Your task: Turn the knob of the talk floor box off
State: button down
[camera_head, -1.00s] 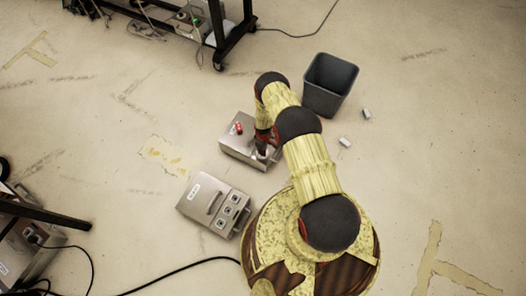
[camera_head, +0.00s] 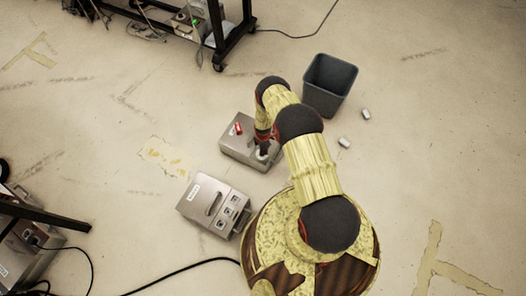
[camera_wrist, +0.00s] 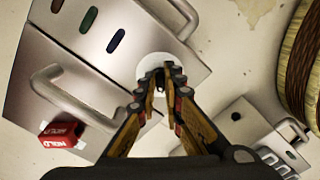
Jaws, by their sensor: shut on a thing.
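A grey metal floor box (camera_head: 240,155) stands under my gripper. In the wrist view its top (camera_wrist: 75,50) shows a bar handle (camera_wrist: 75,100), a red tag reading HOLD (camera_wrist: 62,134), and red, blue and green lights. A pale round knob plate (camera_wrist: 147,68) sits near its edge. My gripper (camera_wrist: 160,82) points down at this plate, its fingertips shut on the knob there. The fingers hide most of the knob, so its angle cannot be told. No talk label is readable on this box.
A second grey box (camera_head: 208,204) with a handle and several small front fittings lies just nearer my base; its label is unreadable. A dark bin (camera_head: 330,85) and two small pale blocks (camera_head: 344,142) are to the right. A wheeled rack (camera_head: 222,40) stands behind. Open floor lies at right.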

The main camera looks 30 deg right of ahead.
jog(key=shift+n, duration=0.3)
dwell(0.4)
jog(key=c, duration=2)
grip_release()
jog(key=shift+c, duration=0.2)
jog(key=shift+o, duration=0.6)
notch_tip(320, 180, up, 12)
